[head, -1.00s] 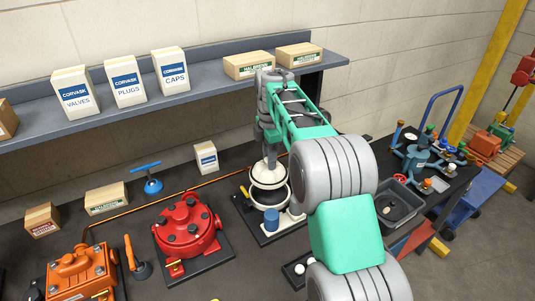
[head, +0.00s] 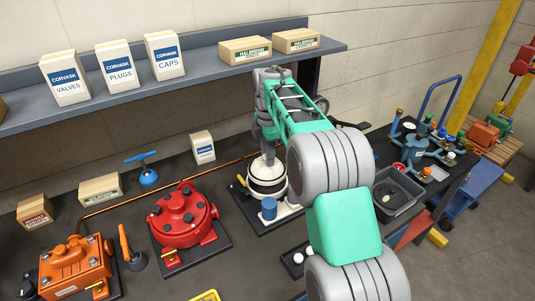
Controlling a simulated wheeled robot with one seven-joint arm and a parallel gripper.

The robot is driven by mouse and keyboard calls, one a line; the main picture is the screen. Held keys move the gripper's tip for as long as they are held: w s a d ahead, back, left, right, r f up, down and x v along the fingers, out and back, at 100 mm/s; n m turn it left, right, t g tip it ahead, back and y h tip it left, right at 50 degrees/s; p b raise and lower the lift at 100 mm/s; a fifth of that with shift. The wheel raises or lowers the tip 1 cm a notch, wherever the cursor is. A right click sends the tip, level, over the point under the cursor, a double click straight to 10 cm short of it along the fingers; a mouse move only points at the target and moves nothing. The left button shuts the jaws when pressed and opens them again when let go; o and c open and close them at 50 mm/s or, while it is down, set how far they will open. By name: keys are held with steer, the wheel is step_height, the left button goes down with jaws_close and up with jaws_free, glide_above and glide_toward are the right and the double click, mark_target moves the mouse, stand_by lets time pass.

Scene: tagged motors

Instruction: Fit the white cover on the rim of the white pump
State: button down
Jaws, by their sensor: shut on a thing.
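The white pump (head: 268,201) stands on a dark base plate in the middle of the bench, with a blue cylinder (head: 269,209) at its front. The white cover (head: 264,174) is at the top of the pump, roughly level and over its opening. A dark band shows below it. I cannot tell whether the cover touches the rim all round. My gripper (head: 268,157) points down from above, shut on the middle of the cover. The fingertips are small and partly hidden.
A red pump (head: 183,220) and an orange motor (head: 75,268) stand to the left. A grey bin (head: 398,196) is on the right. A shelf (head: 205,66) with boxes runs behind. A copper pipe (head: 135,199) crosses the bench behind the pumps.

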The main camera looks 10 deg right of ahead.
steer(key=shift+f+b, duration=1.1)
steer(key=shift+f, duration=1.05)
steer(key=c, duration=1.1)
jaws_free()
steer(key=shift+o, duration=0.2)
step_height(320, 180, up, 6)
steer(key=p, duration=0.5)
steer(key=shift+r, duration=0.1)
step_height(320, 180, up, 8)
steer(key=shift+f+b, duration=0.15)
steer(key=shift+b, duration=0.5)
